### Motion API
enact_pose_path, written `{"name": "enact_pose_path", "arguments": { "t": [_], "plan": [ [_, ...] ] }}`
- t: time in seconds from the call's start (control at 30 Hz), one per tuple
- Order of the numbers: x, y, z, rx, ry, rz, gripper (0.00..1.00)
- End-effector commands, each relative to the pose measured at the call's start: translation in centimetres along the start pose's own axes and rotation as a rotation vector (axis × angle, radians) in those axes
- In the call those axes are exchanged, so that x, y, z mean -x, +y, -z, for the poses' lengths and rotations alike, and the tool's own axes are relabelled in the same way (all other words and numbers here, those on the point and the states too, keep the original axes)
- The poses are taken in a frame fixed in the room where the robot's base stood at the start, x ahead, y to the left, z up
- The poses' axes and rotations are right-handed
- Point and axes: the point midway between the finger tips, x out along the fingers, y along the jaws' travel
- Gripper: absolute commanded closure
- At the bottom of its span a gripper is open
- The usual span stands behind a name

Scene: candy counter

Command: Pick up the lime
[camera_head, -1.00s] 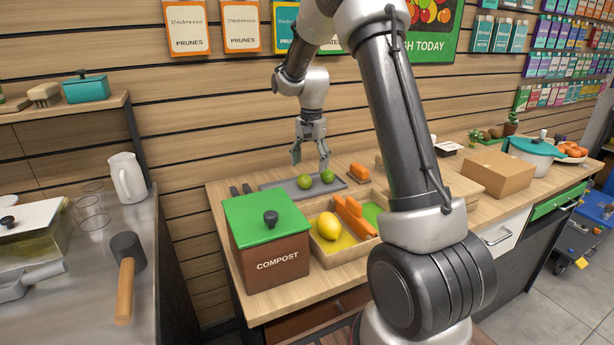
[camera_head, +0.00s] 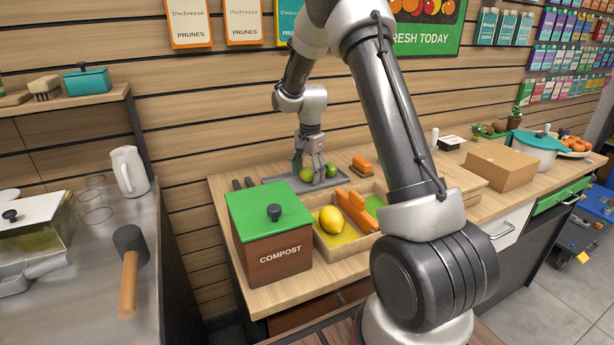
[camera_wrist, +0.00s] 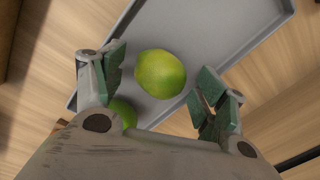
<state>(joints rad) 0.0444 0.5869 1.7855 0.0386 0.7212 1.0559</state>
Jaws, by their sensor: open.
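Two green limes lie on a grey tray (camera_head: 270,184) at the back of the counter. In the head view, one lime (camera_head: 306,175) is between the fingers of my gripper (camera_head: 308,176), and the other lime (camera_head: 331,170) is just to its right. In the wrist view, a yellow-green lime (camera_wrist: 161,74) lies between and ahead of the open fingers (camera_wrist: 158,98). A darker green lime (camera_wrist: 124,112) is beside the left finger, partly hidden by my gripper. The fingers are open and point down, low over the tray (camera_wrist: 215,40); I cannot tell whether they touch a lime.
A compost box (camera_head: 272,250) with a green lid stands in front. A wooden crate (camera_head: 338,252) beside it holds a lemon (camera_head: 330,219) and carrots (camera_head: 352,207). A cardboard box (camera_head: 500,168) stands farther right.

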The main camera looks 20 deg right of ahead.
Motion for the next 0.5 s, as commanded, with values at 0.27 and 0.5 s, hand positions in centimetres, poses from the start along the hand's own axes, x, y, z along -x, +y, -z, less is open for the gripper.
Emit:
{"name": "enact_pose_path", "arguments": {
  "t": [0.27,0.5],
  "plan": [
    [0.00,0.00,0.00,0.000,0.000,0.000,0.44],
    [0.02,0.00,0.00,0.001,0.000,0.000,0.65]
  ]
}}
